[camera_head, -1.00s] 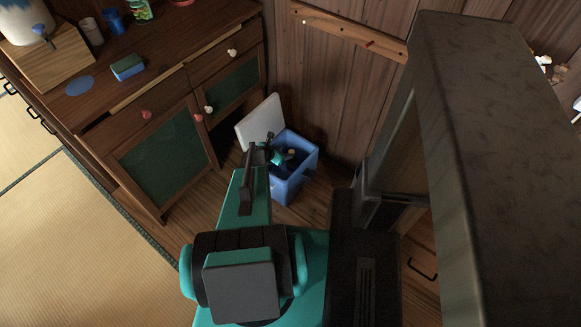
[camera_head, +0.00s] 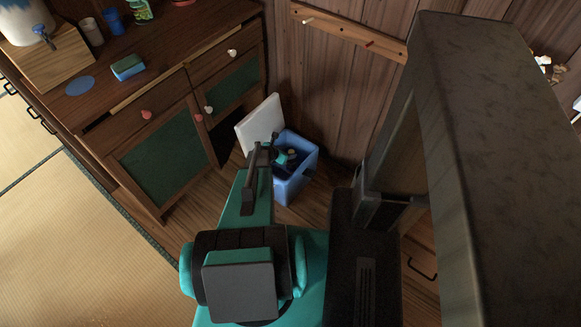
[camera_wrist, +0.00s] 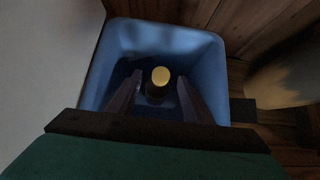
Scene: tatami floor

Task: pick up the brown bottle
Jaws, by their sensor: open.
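The brown bottle (camera_wrist: 159,82) stands inside the blue bin (camera_wrist: 212,62). From above in the wrist view I see its round yellowish cap and a dark body below it. In the head view my gripper (camera_head: 282,158) is at the bin's mouth and partly hides the inside. The bottle's lower part is in shadow.
A white panel (camera_head: 260,124) leans beside the bin on the left. A wooden cabinet (camera_head: 160,160) with green doors stands further left, holding a sponge (camera_head: 127,67) and cups. The wooden wall (camera_head: 340,90) is close behind. Tatami floor (camera_head: 70,240) is clear at lower left.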

